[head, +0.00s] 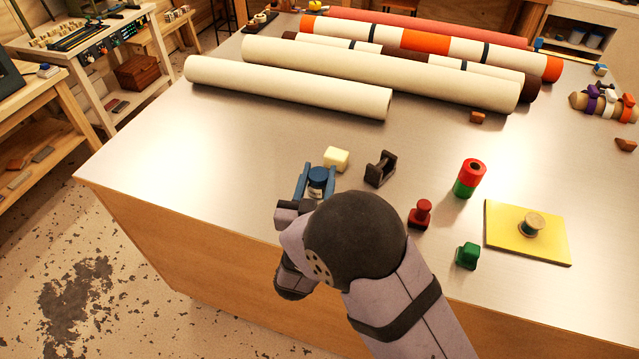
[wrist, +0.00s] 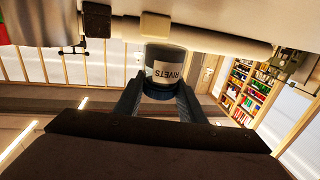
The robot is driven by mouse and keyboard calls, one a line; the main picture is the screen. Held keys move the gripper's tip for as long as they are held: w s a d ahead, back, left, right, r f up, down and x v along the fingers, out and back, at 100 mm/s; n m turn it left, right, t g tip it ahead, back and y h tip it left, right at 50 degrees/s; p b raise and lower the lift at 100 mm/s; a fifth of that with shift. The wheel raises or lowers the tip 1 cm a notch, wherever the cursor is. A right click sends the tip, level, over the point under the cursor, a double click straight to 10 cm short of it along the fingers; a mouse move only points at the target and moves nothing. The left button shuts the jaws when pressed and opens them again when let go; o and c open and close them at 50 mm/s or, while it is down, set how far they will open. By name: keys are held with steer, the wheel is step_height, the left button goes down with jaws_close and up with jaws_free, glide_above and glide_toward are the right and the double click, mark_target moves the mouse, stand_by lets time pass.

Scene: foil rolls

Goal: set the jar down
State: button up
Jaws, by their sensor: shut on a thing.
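The jar (head: 318,176) has a blue lid and sits between the two blue fingers of my gripper (head: 316,184), near the table's front left edge. In the wrist view the jar (wrist: 165,62) is dark with a pale label reading RIVETS, and the fingers (wrist: 160,92) close on its sides. My gripper is shut on it. The jar's base is hidden in the head view, so I cannot tell whether it touches the table (head: 240,150).
A cream block (head: 336,158) stands just behind the jar, and a dark dispenser (head: 381,169) to its right. Further right are a red stamp (head: 420,214), a green block (head: 467,256), a red-green cylinder (head: 469,179) and a yellow pad (head: 510,247). Long rolls (head: 290,88) lie behind. Table left is clear.

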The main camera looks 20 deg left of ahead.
mark_target(317, 197)
steer(key=shift+f+p, duration=0.45)
steer(key=shift+f, duration=1.4)
steer(key=shift+f, duration=0.1)
steer(key=shift+f, duration=0.15)
steer(key=o, duration=1.2)
steer(key=shift+c, duration=0.2)
steer(key=s+b, duration=0.1)
steer(key=s, duration=0.2)
steer(key=s+d+b, duration=0.1)
steer(key=s+b, duration=0.1)
steer(key=s, duration=0.1)
steer(key=shift+s+d, duration=0.1)
steer(key=shift+o, duration=0.4)
steer(key=shift+s+d, duration=0.15)
steer(key=shift+s, duration=0.35)
